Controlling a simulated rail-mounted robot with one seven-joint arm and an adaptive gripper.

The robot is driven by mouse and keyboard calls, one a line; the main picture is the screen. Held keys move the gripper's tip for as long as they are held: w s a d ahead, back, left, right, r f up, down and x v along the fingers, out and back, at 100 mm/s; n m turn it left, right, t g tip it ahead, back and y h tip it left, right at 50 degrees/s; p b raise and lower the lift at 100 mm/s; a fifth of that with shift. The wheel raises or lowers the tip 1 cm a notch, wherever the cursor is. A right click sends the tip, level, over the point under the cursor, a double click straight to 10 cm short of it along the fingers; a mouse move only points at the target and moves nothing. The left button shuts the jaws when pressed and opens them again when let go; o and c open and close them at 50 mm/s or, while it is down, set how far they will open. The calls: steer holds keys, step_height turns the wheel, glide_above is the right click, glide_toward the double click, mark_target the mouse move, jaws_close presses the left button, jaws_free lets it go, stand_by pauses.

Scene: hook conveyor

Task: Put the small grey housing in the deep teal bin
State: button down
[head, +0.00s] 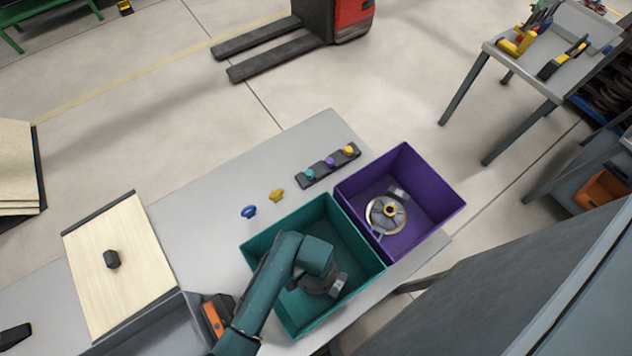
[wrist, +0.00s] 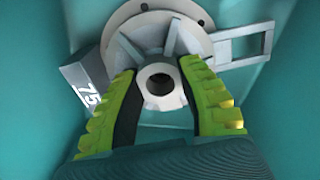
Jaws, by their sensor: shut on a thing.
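The deep teal bin (head: 262,240) stands on the grey table, and my arm reaches down into it. In the wrist view, teal walls (wrist: 40,60) surround my gripper (wrist: 159,74). Its yellow-green fingers are shut on the hub of the small grey housing (wrist: 200,42), one finger on each side. The housing has a round flange with ribs, an open grey frame at right and a block marked 75 at left. In the head view, my gripper (head: 316,282) hides most of the housing; a light grey part (head: 338,285) shows beside it. Whether the housing touches the bin floor, I cannot tell.
The purple bin (head: 432,222) touches or nearly touches the teal bin at right and holds another grey housing (head: 386,215) with a brass centre. A blue knob (head: 249,212), a yellow knob (head: 277,196) and a dark strip with coloured knobs (head: 313,178) lie behind the teal bin.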

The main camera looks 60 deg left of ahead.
steer(key=c, duration=0.7)
jaws_free()
steer(key=shift+f, duration=0.1)
steer(key=shift+c, duration=0.2)
step_height(320, 180, up, 12)
steer(key=p, duration=0.1)
steer(key=shift+r, duration=0.2)
